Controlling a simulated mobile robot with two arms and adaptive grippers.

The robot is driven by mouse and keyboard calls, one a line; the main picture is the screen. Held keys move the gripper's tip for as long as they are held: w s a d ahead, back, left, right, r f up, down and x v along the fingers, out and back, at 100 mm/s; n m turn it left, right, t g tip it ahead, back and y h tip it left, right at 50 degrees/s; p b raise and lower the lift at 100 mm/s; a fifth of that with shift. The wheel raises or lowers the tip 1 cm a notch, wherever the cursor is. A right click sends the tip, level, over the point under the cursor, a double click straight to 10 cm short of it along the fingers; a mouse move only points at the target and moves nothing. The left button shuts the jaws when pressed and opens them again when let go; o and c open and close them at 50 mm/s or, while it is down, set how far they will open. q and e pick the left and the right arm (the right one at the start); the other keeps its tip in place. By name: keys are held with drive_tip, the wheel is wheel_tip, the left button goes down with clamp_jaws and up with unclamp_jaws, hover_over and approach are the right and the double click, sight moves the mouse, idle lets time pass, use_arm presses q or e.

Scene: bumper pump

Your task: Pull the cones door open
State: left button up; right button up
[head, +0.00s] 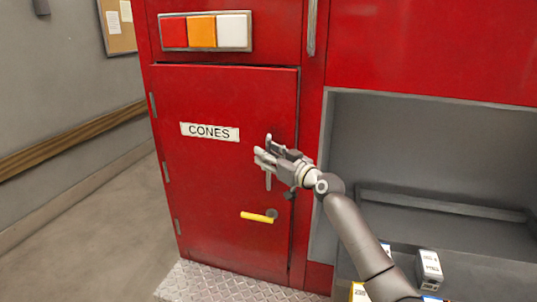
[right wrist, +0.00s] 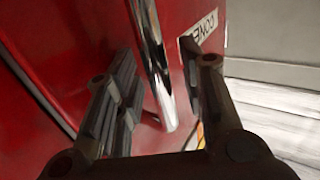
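The red cones door (head: 220,90), labelled CONES, stands upright in the red truck body with hinges on its left edge. It looks closed or nearly so; a dark seam runs down its right edge. Its chrome handle (head: 268,181) is a vertical bar near the right edge, partly hidden by my right gripper (head: 266,153). In the right wrist view the handle (right wrist: 155,65) runs between the two open fingers of my right gripper (right wrist: 158,75), with gaps visible beside it. A yellow lever (head: 257,217) sits below the handle, lying roughly horizontal. My left gripper is out of view.
An open grey compartment (head: 430,140) lies right of the door, with small boxes (head: 429,268) near its bottom. A diamond-plate step (head: 215,283) is under the door. Left is free floor (head: 100,230) and a wall with a wooden rail (head: 70,140).

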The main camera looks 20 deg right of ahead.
clamp_jaws()
drive_tip(key=shift+a, duration=0.1)
idle(0.4)
